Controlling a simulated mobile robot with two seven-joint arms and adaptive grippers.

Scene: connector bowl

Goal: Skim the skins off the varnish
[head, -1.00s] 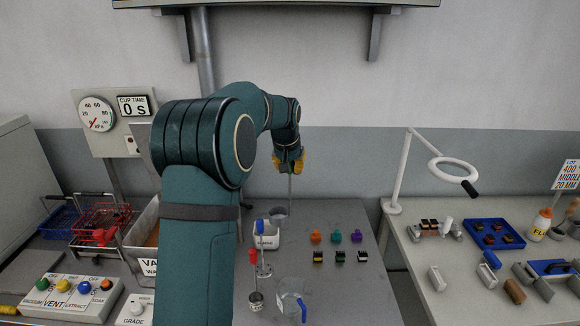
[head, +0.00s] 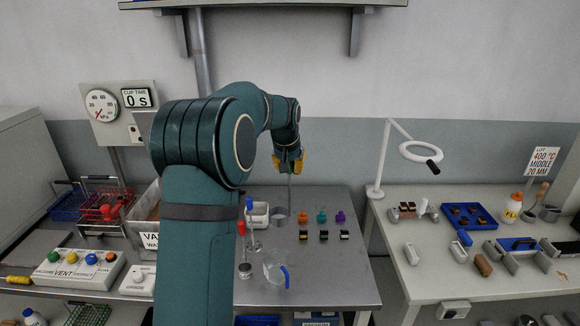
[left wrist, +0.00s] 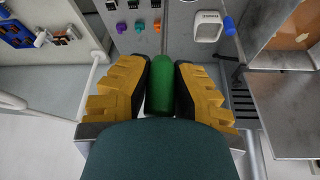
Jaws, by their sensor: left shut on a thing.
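My left gripper (head: 289,160) has yellow fingers shut on a green handle (left wrist: 159,84), upright between the fingers in the left wrist view. A thin rod runs down from it in the head view to a grey metal cup (head: 279,216), apparently the held skimmer's. The varnish tank (head: 143,240) stands left of the gripper, partly hidden by my arm, its label cut off. The left wrist view shows brown varnish (left wrist: 288,28) with a pale patch (left wrist: 300,38), perhaps skin. A small white labelled tub (head: 259,213) stands beside the cup. My right gripper is not in view.
Red-topped and blue-topped tools, a clear jug (head: 275,268) and small coloured parts (head: 321,217) stand on the table. Red and blue wire baskets (head: 101,206) and a button box (head: 75,269) are at left. A second bench (head: 425,285) with a lamp is at right.

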